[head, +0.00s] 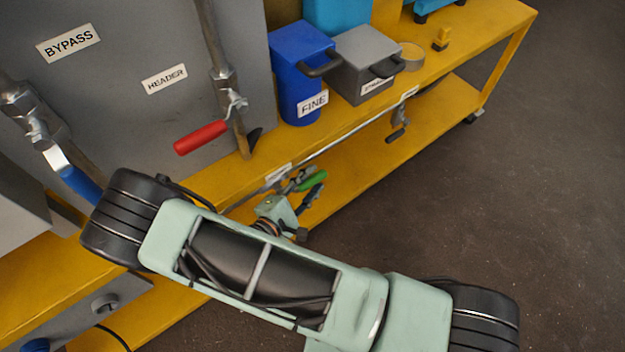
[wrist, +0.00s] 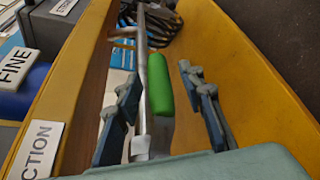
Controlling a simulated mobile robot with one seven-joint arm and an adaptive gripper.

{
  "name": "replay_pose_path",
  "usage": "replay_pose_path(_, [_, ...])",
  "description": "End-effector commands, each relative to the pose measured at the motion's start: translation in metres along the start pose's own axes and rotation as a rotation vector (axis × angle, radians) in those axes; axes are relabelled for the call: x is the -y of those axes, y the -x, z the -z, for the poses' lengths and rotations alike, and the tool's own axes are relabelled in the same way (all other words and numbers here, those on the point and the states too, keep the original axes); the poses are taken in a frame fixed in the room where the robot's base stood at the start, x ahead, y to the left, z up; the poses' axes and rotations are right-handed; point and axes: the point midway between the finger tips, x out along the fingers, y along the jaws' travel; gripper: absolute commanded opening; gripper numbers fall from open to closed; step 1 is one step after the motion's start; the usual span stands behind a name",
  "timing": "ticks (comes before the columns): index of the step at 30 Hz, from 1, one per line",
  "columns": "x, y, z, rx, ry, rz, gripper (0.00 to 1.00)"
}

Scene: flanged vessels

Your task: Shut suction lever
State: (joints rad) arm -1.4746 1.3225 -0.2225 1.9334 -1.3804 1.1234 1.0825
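The green-handled lever (wrist: 159,84) lies at the yellow bench's front edge, beside a silver pipe (wrist: 142,60) and roughly in line with it in the wrist view. A label there, cut off to "CTION" (wrist: 36,150), sits on the yellow edge at the left. My gripper (wrist: 158,82) is open, with one blue-grey finger on each side of the green grip; I see gaps, so it is not clamped. In the head view the green grip (head: 313,181) shows between the fingers of my gripper (head: 306,186), and the lever's pivot is hidden.
A red lever (head: 201,137) and a blue lever (head: 80,186) hang on pipes by the grey BYPASS/HEADER panel (head: 130,110). A blue FINE bin (head: 297,75) and grey bin (head: 362,65) stand on the bench (head: 440,70). Floor at right is clear.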

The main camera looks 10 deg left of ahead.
Motion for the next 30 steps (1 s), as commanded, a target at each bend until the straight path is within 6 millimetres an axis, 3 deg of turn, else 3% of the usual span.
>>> replay_pose_path(11, [-0.0004, -0.0081, -0.0003, 0.000, 0.000, 0.000, 0.36])
replay_pose_path(21, [-0.0004, -0.0078, -0.0001, 0.000, 0.000, 0.000, 0.01])
replay_pose_path(30, [-0.0004, -0.0076, 0.0001, 0.000, 0.000, 0.000, 0.00])
